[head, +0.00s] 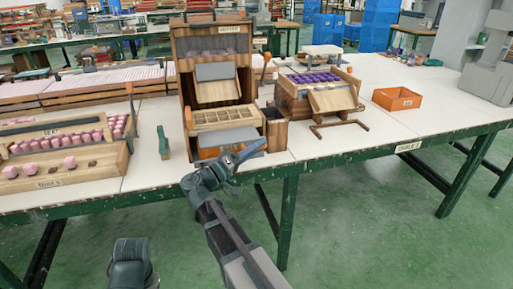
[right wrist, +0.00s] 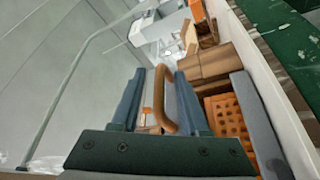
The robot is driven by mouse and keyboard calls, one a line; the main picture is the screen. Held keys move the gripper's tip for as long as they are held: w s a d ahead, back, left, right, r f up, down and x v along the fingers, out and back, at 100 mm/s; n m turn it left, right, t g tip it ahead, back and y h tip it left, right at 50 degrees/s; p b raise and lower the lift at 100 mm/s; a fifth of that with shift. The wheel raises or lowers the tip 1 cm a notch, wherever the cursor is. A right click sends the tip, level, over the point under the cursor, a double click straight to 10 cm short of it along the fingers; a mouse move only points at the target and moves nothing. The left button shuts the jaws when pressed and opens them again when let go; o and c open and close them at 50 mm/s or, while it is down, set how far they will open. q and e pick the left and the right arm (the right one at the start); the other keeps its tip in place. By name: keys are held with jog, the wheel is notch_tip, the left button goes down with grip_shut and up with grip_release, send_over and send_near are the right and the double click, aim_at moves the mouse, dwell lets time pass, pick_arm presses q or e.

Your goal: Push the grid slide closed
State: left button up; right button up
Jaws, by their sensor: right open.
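The wooden hopper station (head: 178,75) stands on the table, with a pale compartment grid (head: 225,117) at its front. A grey plate (head: 228,137) lies in front of that grid, with an orange part low beneath it. In the right wrist view an orange grid with holes (right wrist: 226,116) shows beside a grey plate (right wrist: 258,115). My right gripper (head: 252,150) is at the station's front right corner. In the wrist view its open fingers (right wrist: 155,95) straddle a curved orange-brown handle (right wrist: 164,95); contact is unclear.
A small wooden bin (head: 275,130) adjoins the station's right side. A wooden box of purple pieces (head: 287,92) and an orange tray (head: 397,98) stand further right. A wooden rack of pink pieces (head: 65,165) and a green stand (head: 163,142) are left.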

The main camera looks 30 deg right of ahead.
grip_shut()
dwell(1.4)
